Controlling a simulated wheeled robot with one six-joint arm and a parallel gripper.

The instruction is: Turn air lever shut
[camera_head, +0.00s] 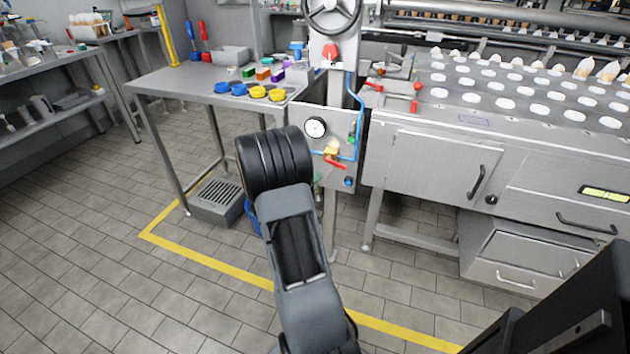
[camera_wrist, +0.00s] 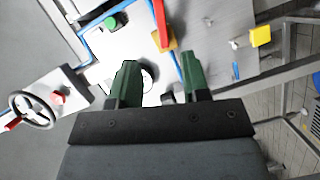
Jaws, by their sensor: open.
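The air lever (camera_head: 335,163) is a small red handle on a brass valve (camera_head: 331,149), on the grey panel left of the machine. In the wrist view the red lever (camera_wrist: 160,24) stands beyond my fingertips, with the brass valve (camera_wrist: 168,43) at its lower end. My gripper (camera_wrist: 159,64) shows there as two green fingers, open and apart, with no object held between them. The lever is outside the fingers, and I see no contact. In the head view my arm hides most of the gripper.
A pressure gauge (camera_head: 316,128) sits beside the valve; blue air tubing (camera_head: 359,110) runs along the panel. A handwheel (camera_head: 332,12) and red knob (camera_head: 331,51) are above. A steel table (camera_head: 190,84) with coloured parts stands left. The machine cabinet (camera_head: 435,165) stands right.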

